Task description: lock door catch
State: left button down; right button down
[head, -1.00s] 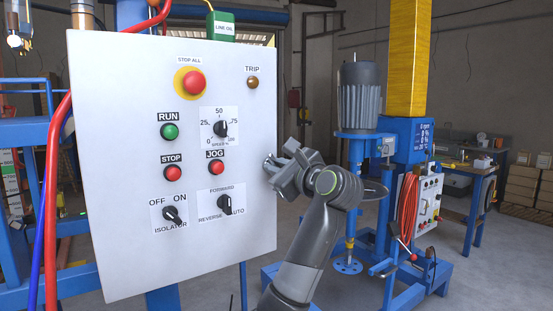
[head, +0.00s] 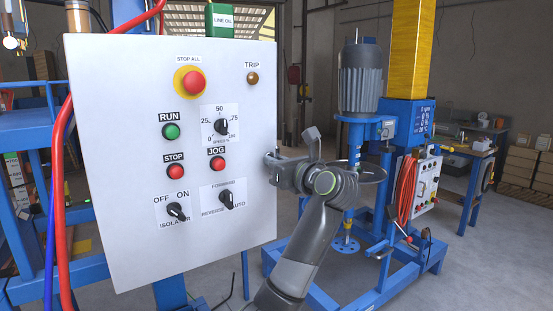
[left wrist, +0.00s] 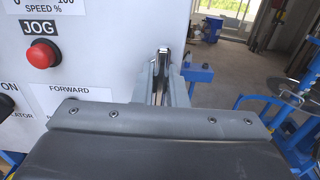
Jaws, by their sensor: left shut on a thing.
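The white panel door (head: 130,90) faces me with its buttons and switches, and its right edge is nearest my gripper. My left gripper (head: 271,164) is at that edge, about level with the JOG button. In the left wrist view, its narrow jaws (left wrist: 160,80) are shut around a small metal piece, the door catch (left wrist: 163,52), beside the panel edge. The jaws hide most of the catch, and I cannot tell whether it is locked. In the head view the catch is hidden at the gripper. My right gripper is not in view.
The red STOP ALL button (head: 194,82) and black isolator knob (head: 177,211) stick out from the panel. A blue mixer stand with a grey motor (head: 361,82) stands behind and right of my arm. Red hose (head: 60,190) hangs along the panel's left side.

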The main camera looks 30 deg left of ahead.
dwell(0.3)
pick_arm(q)
jog(key=c, duration=1.5)
grip_release()
jog(key=shift+o, duration=0.2)
jog(key=b+v, duration=0.4)
jog(key=v, duration=1.3)
jog(key=shift+d, duration=0.2)
jog(key=shift+f, duration=0.15)
